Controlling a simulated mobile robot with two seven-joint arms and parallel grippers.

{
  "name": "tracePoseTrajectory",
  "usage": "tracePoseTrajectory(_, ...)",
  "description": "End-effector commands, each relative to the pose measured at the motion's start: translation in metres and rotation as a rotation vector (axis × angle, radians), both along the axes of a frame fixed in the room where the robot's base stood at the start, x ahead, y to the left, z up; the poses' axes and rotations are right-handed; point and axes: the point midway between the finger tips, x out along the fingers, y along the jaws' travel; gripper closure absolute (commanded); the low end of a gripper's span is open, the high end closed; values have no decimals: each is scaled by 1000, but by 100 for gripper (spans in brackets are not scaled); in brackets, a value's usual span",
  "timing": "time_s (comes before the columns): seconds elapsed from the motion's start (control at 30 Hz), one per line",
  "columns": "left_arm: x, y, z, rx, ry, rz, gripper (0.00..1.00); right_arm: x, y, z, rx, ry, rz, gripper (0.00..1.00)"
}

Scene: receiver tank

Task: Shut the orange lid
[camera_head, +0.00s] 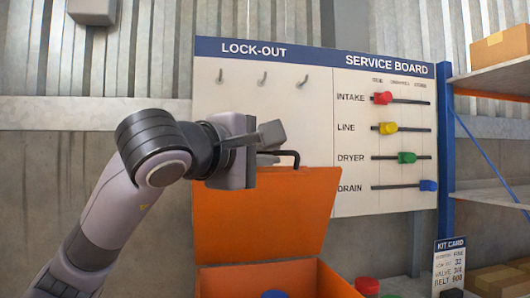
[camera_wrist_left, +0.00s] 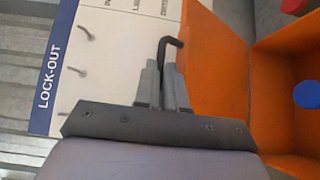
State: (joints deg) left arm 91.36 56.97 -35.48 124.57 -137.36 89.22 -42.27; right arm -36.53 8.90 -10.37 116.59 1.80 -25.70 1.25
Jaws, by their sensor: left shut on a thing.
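The orange lid (camera_head: 265,215) stands raised, open and roughly upright, at the back of an orange box (camera_head: 285,278). A black bent handle (camera_head: 296,157) sits at the lid's top edge. My left gripper (camera_head: 275,148) is at that edge, shut on the handle. In the left wrist view my left gripper (camera_wrist_left: 166,75) has its two fingers close together around the handle (camera_wrist_left: 170,46), beside the lid (camera_wrist_left: 213,70). The fingers partly hide the handle. The box (camera_wrist_left: 285,130) shows open at the right of that view. My right gripper is in neither view.
A blue round thing (camera_wrist_left: 307,95) lies inside the box. The service board (camera_head: 345,190) with hooks and coloured sliders stands behind. A red round thing (camera_head: 367,286) and a kit card (camera_head: 449,265) are right of the box. Shelves (camera_head: 490,80) stand at far right.

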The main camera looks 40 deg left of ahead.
Motion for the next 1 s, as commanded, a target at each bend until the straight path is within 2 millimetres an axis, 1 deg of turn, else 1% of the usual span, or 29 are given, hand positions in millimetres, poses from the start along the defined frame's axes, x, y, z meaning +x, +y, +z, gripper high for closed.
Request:
tracePoseTrajectory(0.03, 2, 2, -5, 0, 18, 8, 100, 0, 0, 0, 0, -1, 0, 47)
tracePoseTrajectory(0.07, 2, 2, -5, 0, 18, 9, 100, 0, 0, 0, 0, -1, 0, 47)
tracePoseTrajectory(0.1, 2, 2, -5, 0, 18, 9, 83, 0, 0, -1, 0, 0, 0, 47)
tracePoseTrajectory(0.13, 2, 2, -5, 0, 18, 8, 79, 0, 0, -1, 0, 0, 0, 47)
tracePoseTrajectory(0.37, 2, 2, -4, -1, 14, 6, 79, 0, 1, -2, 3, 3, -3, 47)
tracePoseTrajectory(0.47, -3, 1, -3, -1, 10, 6, 79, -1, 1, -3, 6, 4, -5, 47)
tracePoseTrajectory(0.57, -16, 0, -2, 1, 6, 6, 79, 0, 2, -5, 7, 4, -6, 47)
tracePoseTrajectory(0.8, -56, -2, 1, 0, 1, 9, 79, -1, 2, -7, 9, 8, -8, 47)
tracePoseTrajectory(0.9, -66, -3, 1, -1, 5, 8, 79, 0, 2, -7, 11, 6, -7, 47)
tracePoseTrajectory(1.0, -71, -3, 1, 0, 6, 8, 79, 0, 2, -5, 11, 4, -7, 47)
